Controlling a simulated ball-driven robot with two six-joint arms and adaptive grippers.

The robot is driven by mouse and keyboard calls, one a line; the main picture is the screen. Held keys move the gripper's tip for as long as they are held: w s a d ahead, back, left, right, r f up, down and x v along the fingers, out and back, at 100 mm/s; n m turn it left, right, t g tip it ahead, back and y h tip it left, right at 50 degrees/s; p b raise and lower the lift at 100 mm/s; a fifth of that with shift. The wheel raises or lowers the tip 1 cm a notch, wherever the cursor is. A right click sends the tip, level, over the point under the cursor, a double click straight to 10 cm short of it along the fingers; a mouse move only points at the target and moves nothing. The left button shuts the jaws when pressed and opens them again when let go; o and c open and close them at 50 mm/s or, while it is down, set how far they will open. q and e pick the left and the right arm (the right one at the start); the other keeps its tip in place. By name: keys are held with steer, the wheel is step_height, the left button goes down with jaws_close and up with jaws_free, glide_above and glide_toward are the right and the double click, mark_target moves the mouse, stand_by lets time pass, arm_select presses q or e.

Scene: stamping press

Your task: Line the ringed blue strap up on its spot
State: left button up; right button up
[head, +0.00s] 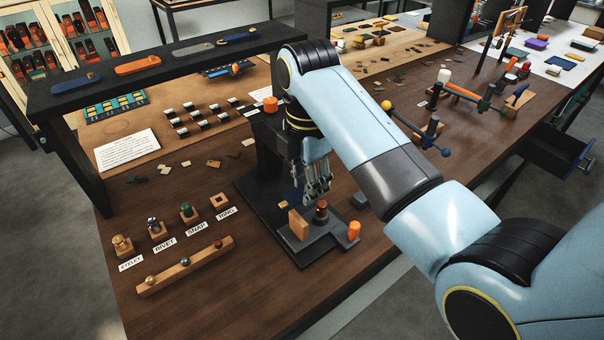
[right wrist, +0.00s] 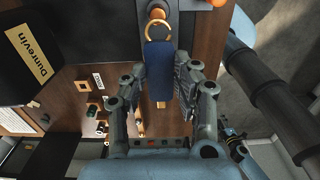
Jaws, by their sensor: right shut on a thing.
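My right gripper (head: 318,192) points down over the front of the black press base (head: 275,236). In the right wrist view, its fingers (right wrist: 158,88) are closed on the sides of the blue strap (right wrist: 158,70). A copper-coloured ring (right wrist: 158,30) shows at the strap's far end, close to a round orange-topped part of the press (right wrist: 158,13). In the head view the strap is mostly hidden by the gripper. A dark round post with a copper top (head: 321,210) stands just under the fingertips, beside a wooden block (head: 298,224). My left gripper is not in view.
An orange cylinder (head: 354,231) stands at the press's right corner. A black rack (head: 165,68) at the back left bears several straps. Labelled wooden blocks (head: 157,231) and a wooden bar (head: 186,266) lie to the left. The table's front edge is clear.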

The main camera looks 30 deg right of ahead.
step_height(320, 180, down, 2)
steer(key=shift+f, duration=0.25)
steer(key=shift+f+b, duration=0.3)
steer(key=shift+f, duration=0.25)
steer(key=shift+p, duration=0.35)
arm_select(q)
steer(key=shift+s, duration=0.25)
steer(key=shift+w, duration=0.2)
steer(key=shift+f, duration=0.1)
arm_select(e)
steer(key=shift+f, duration=1.2)
